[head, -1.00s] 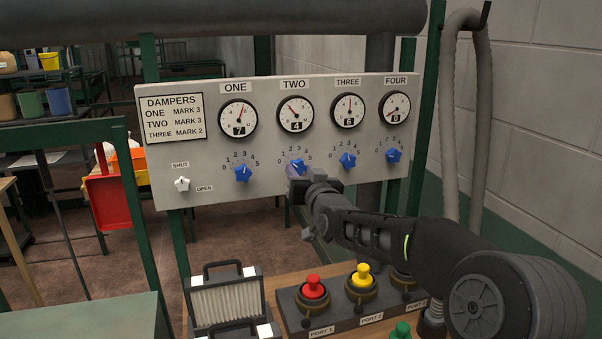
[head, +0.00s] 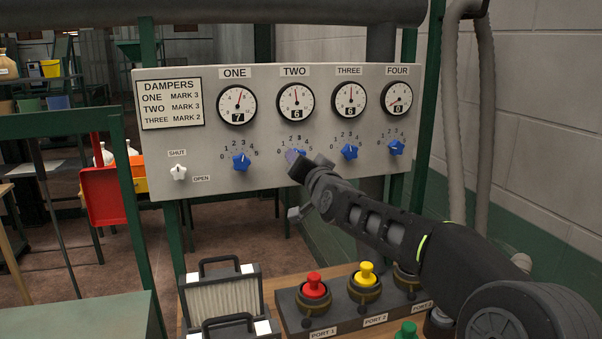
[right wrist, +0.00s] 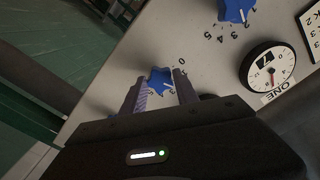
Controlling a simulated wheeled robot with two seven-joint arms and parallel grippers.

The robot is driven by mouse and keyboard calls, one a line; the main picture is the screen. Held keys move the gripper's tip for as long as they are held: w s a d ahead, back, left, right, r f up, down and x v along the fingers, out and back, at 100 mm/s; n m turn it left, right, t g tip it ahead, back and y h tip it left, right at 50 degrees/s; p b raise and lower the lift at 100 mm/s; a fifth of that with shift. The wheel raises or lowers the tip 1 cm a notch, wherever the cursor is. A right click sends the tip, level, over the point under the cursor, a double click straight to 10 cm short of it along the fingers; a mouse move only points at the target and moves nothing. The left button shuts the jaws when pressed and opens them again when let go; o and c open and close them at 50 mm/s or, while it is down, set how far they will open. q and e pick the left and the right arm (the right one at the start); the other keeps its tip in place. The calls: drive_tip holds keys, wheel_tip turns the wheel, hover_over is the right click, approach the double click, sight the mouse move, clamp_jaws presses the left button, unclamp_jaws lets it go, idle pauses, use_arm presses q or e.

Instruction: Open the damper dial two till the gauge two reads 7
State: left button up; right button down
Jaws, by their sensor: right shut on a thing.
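The blue damper dial two (head: 301,153) sits on the grey panel under gauge two, partly hidden by my right gripper (head: 294,160). In the right wrist view, blue dial two (right wrist: 160,80) is between the two fingers of my right gripper (right wrist: 158,92), which is shut on it. The dial's mark cannot be read clearly. Gauge two (head: 296,100) shows 6 in its window, with its needle pointing about straight up. My left gripper is not in view.
Gauge one (head: 237,104) reads 7, gauge three (head: 350,100) 6 and gauge four (head: 398,98) 0. Blue dials one (head: 241,162) and three (head: 350,152) flank dial two. A white shut/open knob (head: 178,173) is at the panel's left. Port buttons (head: 314,286) stand below.

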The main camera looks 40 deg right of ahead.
drive_tip(key=shift+m, duration=0.5)
drive_tip(key=c, duration=0.9)
unclamp_jaws()
drive_tip(key=shift+b+v, duration=0.7)
drive_tip(key=shift+v, duration=3.2)
